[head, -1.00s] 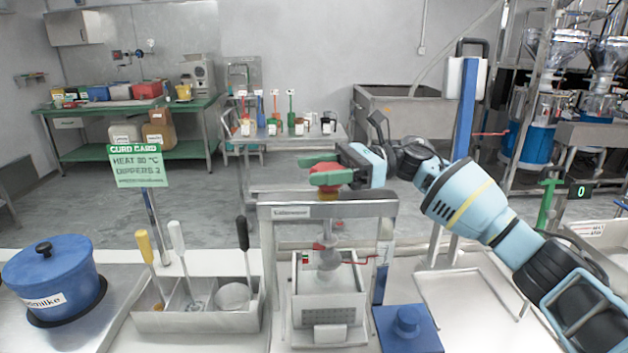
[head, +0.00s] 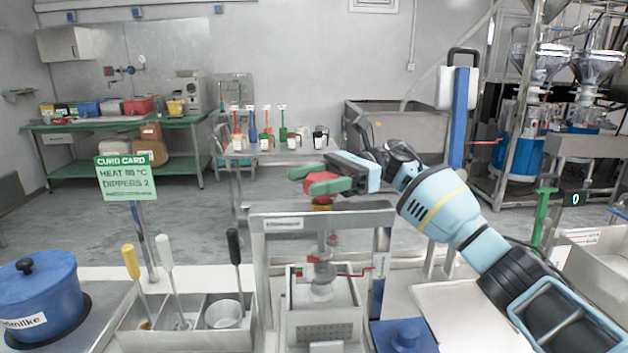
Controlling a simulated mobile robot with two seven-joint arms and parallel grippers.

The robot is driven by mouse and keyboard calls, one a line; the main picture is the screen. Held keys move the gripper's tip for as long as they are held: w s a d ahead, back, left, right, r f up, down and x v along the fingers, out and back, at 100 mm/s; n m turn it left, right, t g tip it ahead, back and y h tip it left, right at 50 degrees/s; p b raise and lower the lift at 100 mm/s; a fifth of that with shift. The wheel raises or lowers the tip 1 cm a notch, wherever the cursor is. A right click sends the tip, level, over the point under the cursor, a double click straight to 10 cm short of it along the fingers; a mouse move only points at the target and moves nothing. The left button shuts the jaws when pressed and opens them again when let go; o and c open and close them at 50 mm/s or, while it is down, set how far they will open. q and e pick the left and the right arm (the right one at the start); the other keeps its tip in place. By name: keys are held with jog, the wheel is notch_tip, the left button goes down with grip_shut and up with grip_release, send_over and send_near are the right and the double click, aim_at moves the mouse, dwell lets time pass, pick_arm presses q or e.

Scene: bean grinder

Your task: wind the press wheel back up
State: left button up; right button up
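The press (head: 371,217) is a grey metal frame in the front middle of the head view, with an upright spindle (head: 322,242) under its crossbeam. A round plate (head: 322,272) hangs on the spindle above a pale perforated box (head: 325,325). My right gripper (head: 322,181) reaches in from the right, above the crossbeam at the press wheel. Red and green parts overlap there, above an orange hub (head: 322,205). I cannot separate wheel from fingertips or see whether the fingers grip. My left gripper is out of view.
A blue pot (head: 45,300) stands at the left. A divided grey tray (head: 190,325) with handled tools and a card on a post (head: 127,178) stand left of the press. A blue lidded block (head: 405,335) and a shallow tray (head: 450,305) lie to its right.

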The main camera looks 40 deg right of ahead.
jog(key=o, duration=0.4)
jog(key=shift+s+d+b, duration=0.2)
jog(key=shift+d+b, duration=0.2)
jog(key=shift+d, duration=1.55)
jog(key=shift+s+d+b, duration=0.15)
jog(key=shift+d+b, duration=0.25)
jog(key=shift+d, duration=1.55)
